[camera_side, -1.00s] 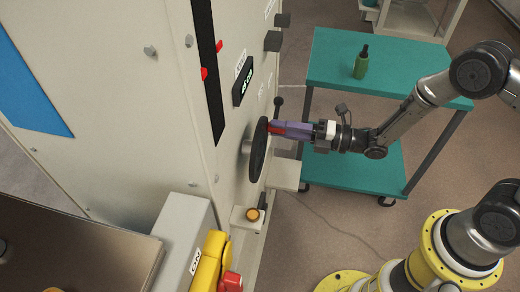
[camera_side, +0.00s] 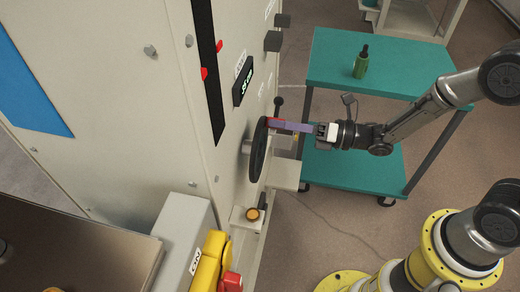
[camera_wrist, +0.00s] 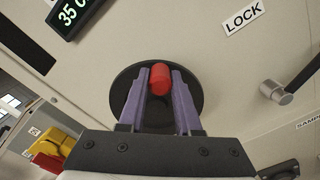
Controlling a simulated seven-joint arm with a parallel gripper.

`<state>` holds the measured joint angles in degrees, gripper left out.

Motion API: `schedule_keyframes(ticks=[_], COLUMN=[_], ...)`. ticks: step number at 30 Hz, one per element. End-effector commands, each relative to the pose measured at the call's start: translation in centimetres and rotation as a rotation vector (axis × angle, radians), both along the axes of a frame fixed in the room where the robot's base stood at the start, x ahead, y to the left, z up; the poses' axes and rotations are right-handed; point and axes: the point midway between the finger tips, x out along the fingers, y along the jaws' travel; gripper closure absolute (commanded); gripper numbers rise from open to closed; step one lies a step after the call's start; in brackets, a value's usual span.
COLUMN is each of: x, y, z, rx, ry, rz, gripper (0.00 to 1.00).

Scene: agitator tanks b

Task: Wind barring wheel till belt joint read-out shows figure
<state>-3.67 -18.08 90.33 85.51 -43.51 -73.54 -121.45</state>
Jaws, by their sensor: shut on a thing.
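The barring wheel (camera_side: 258,155) is a dark disc on the front of the pale cabinet; it also shows in the wrist view (camera_wrist: 122,84). Its red handle (camera_wrist: 160,80) stands out near the rim, at the upper part of the wheel in the side view (camera_side: 273,121). My gripper (camera_side: 281,124) has its purple fingers closed on the red handle, one on each side in the wrist view (camera_wrist: 160,88). The read-out (camera_side: 243,80) is a dark box with green digits; in the wrist view (camera_wrist: 72,14) it shows "35" and a cut-off character.
A LOCK label (camera_wrist: 243,17) and a grey lever knob (camera_wrist: 275,92) sit right of the wheel. Below the wheel is a box with an orange button (camera_side: 253,214). A teal cart (camera_side: 325,70) with a green bottle (camera_side: 361,62) stands behind my arm.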

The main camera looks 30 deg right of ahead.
Motion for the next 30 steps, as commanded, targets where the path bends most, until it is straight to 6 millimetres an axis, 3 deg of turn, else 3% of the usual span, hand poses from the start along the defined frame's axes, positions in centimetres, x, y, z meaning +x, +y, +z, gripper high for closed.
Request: schedule_keyframes(ticks=[11,21,30], x=[-0.2,-1.6,-1.9], y=[0.3,1.6,1.8], z=[0.1,1.1,1.3], rx=[-0.028,-0.261,-0.316], ry=[-0.026,-0.258,-0.309], rz=[0.006,0.005,0.005], gripper=[1.00,1.00,1.00])
